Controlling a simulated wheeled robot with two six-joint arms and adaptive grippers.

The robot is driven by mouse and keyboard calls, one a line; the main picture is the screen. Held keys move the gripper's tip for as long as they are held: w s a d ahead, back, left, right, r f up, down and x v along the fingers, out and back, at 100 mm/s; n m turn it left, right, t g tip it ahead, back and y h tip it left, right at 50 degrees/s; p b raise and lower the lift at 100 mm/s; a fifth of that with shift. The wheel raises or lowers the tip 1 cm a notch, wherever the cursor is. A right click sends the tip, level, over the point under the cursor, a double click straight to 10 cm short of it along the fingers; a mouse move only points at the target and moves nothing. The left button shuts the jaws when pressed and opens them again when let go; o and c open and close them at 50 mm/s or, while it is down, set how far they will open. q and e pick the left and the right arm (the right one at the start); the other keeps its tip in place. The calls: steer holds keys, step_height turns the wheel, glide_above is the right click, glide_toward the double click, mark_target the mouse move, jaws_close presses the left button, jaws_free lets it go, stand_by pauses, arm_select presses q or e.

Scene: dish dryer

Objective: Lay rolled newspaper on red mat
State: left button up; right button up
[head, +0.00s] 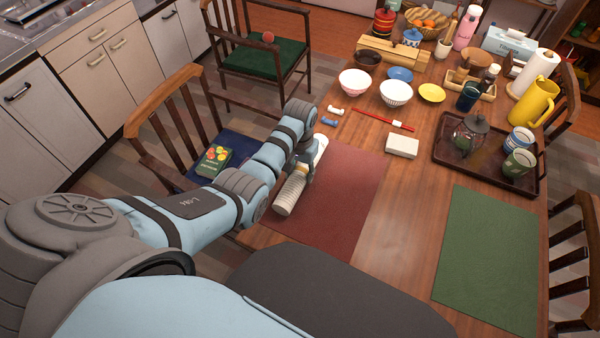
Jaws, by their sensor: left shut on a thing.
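The rolled newspaper (288,195) is a pale ribbed cylinder at the left part of the red mat (345,200). My left gripper (309,172) is shut around the middle of the roll, and my arm hides part of it. The roll's near end lies over the mat's left edge area, and its far end points up toward the back of the table. I cannot tell whether the roll touches the mat or is held slightly above it. My right gripper is not in view.
Chopsticks (384,119), a white box (402,145) and small rests (335,110) lie behind the mat. Several bowls (396,93) stand farther back. A brown tray (450,165) with cups is to the right, above a green mat (490,260). A chair (160,130) stands at the left.

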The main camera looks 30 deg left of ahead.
mark_target(300, 171)
arm_select(q)
steer(key=shift+f, duration=0.15)
steer(key=o, duration=1)
steer(key=shift+f, duration=0.1)
steer(key=shift+o, duration=1.4)
steer(key=shift+w, duration=0.1)
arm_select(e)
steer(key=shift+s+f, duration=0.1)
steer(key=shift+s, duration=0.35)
arm_select(q)
step_height(300, 171, up, 12)
steer(key=p, duration=0.4)
steer(key=shift+r, duration=0.25)
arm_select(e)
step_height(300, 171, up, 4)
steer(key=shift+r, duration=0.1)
